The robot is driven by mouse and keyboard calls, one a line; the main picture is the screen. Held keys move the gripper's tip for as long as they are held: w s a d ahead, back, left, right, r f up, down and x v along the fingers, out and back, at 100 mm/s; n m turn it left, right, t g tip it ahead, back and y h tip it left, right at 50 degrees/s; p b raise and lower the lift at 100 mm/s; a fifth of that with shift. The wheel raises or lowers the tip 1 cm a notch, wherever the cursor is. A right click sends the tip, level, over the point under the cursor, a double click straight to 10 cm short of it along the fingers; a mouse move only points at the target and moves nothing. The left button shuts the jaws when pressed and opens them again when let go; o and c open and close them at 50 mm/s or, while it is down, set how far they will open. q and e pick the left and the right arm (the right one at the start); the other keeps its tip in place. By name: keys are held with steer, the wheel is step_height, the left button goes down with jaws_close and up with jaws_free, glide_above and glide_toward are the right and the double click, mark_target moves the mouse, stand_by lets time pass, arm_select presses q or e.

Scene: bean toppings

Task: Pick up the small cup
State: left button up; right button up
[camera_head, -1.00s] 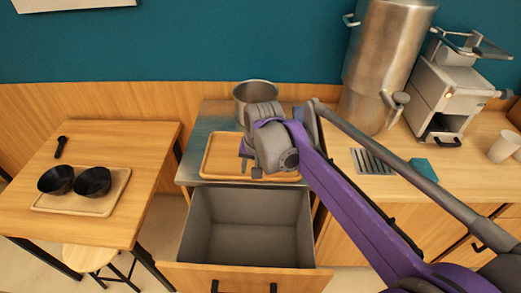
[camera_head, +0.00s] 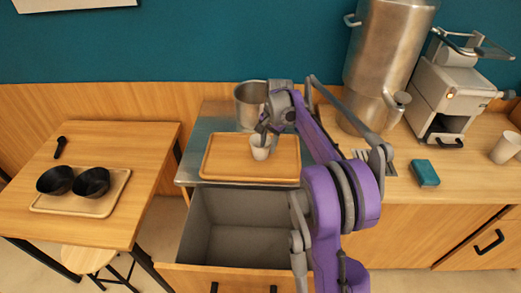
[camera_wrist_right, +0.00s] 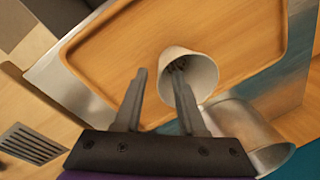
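The small white cup (camera_head: 260,151) stands on the wooden tray (camera_head: 222,172) in the head view. My right gripper (camera_head: 268,136) is at the cup's upper right side. In the right wrist view the cup (camera_wrist_right: 170,88) shows beyond my right gripper (camera_wrist_right: 159,75), whose two fingers stand apart. The right finger overlaps the cup's mouth, and the left finger is beside the cup wall. I cannot tell whether either finger touches it. Something dark shows inside the cup, not clear enough to name. My left gripper is not in view.
A metal pot (camera_head: 249,104) stands just behind the tray. An open drawer (camera_head: 213,270) is in front. Another cup (camera_head: 504,147) and a teal block (camera_head: 424,173) are on the right counter. Two black bowls (camera_head: 92,182) sit on the left table.

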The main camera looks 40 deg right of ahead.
mark_target(265, 158)
steer(key=f, duration=0.5)
steer(key=shift+w, duration=0.4)
jaws_close()
